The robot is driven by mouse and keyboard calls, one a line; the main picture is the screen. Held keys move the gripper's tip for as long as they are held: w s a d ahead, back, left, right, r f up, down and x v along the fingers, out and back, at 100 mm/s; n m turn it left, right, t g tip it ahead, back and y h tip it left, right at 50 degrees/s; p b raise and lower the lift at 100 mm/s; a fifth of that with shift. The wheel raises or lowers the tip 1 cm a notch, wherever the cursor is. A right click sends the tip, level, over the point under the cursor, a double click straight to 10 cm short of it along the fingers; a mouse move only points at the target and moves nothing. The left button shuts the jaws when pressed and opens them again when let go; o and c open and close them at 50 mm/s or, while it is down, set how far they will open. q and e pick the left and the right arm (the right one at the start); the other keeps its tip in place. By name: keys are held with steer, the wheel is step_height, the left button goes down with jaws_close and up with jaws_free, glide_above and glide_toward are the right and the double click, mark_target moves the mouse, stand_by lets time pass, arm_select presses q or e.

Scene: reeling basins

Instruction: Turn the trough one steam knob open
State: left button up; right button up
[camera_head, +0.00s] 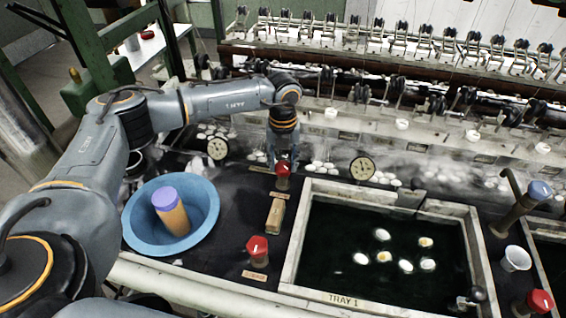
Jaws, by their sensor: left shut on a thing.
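My left arm reaches across from the left and its gripper (283,163) points down at the back of the black counter. It is shut on a red knob (283,170) between two round gauges, and its fingers hide part of the knob. I take this for the steam knob, but its label is too small to read. A second red knob (257,246) stands nearer, left of the basin, with a small plate in front. The basin (391,300), marked TRAY 1, holds dark water with several white and yellowish cocoons. My right gripper is not in view.
A blue bowl (136,218) with a purple-capped orange bottle (172,212) stands left. A small wooden block (276,215) lies near the held knob. A tap (512,210), white cup (515,258) and another red knob (540,301) are right. Reeling machinery lines the back.

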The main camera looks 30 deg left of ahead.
mark_target(283, 166)
arm_select(q)
steer(key=n, duration=0.5)
steer(key=shift+n, duration=0.4)
stand_by(0.3)
steer(key=o, duration=1.2)
steer(key=shift+c, duration=0.2)
step_height(283, 166, up, 12)
steer(key=shift+f, duration=0.1)
